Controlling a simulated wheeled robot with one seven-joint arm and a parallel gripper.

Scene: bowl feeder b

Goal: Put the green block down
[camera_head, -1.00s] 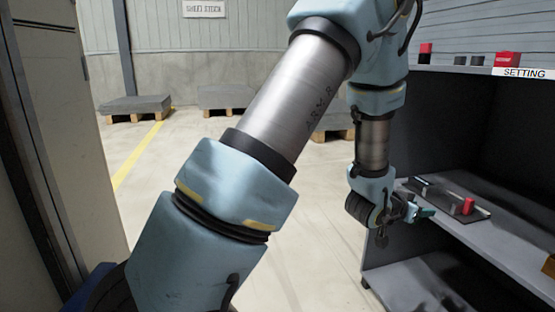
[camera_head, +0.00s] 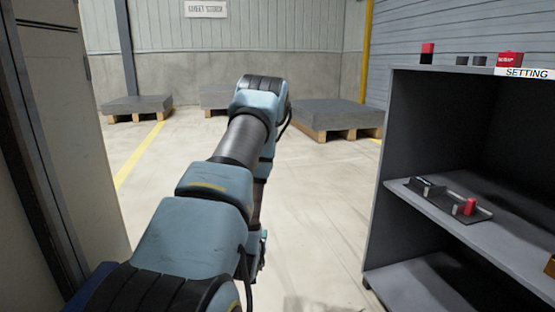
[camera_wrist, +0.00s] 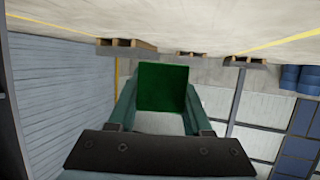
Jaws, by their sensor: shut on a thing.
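The green block (camera_wrist: 162,88) is in the wrist view, between the two fingers of my gripper (camera_wrist: 162,100). The gripper is shut on it and holds it in the air. The wrist view is upside down, with the floor at the top. In the head view only a sliver of my gripper (camera_head: 263,250) shows behind my arm, and the block cannot be made out there. My gripper is left of the shelf unit (camera_head: 385,190), clear of it.
A dark tray (camera_head: 480,214) with a red piece (camera_head: 470,207) and small parts lies on the middle shelf. A red box (camera_head: 508,59) and dark blocks stand on top, above a "SETTING" label (camera_head: 526,72). A loaded pallet (camera_head: 340,118) stands behind. Floor between is open.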

